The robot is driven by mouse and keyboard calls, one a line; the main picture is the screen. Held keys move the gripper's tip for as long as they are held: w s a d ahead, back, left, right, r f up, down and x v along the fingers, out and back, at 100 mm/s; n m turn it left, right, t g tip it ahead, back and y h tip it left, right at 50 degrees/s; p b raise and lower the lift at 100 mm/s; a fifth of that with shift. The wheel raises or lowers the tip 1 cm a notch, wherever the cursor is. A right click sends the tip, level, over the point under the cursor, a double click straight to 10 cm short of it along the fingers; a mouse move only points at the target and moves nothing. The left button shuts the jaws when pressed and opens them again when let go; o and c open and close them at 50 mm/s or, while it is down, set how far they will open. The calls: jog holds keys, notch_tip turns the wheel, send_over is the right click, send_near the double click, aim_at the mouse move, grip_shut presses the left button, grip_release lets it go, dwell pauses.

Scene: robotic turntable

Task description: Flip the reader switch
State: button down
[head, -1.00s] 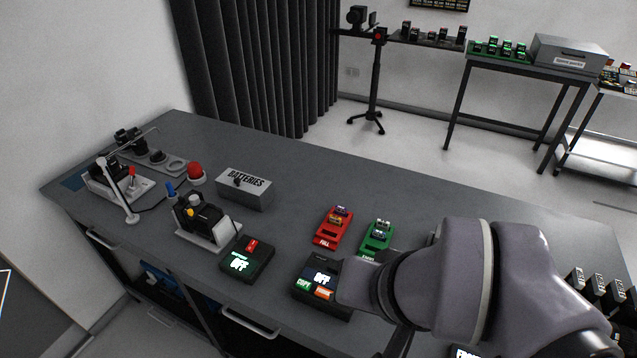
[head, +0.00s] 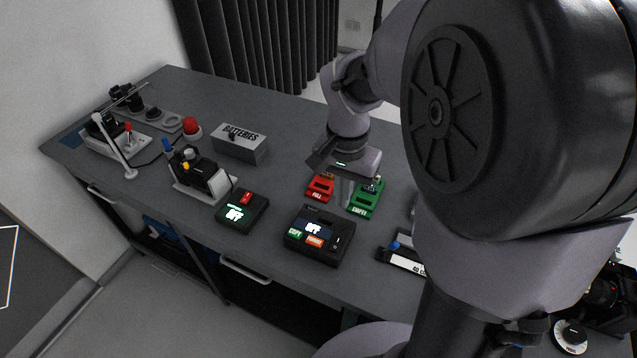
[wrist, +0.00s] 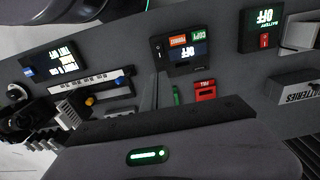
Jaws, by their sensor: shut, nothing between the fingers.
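The black reader box (head: 319,236) stands on the table with its screen reading OFF, a green COPY button and an orange button below. Its small dark switch (head: 338,243) is on the right side of the top face. In the wrist view the reader (wrist: 186,58) appears upside down, with the switch (wrist: 158,47) at its left edge. My gripper (head: 346,192) is shut and empty, pointing down beside the red and green trays, behind the reader and apart from it. My wrist hides part of those trays.
The red FULL tray (head: 318,194) and green EMPTY tray (head: 362,207) stand close to my gripper. A second OFF box with a red switch (head: 246,198) is left of the reader. A grey BATTERIES box (head: 240,148) stands farther back. Bare table lies in front of the reader.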

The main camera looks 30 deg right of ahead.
aim_at(339, 239)
notch_tip(339, 239, down, 13)
jog(key=b, duration=0.6)
jog(key=shift+w+f, duration=0.1)
jog(key=shift+f, duration=0.1)
jog(key=shift+d, duration=0.1)
jog(key=shift+f, duration=0.15)
jog(key=shift+s+a+r, duration=0.25)
jog(key=shift+s+a, duration=0.25)
jog(key=shift+a, duration=0.1)
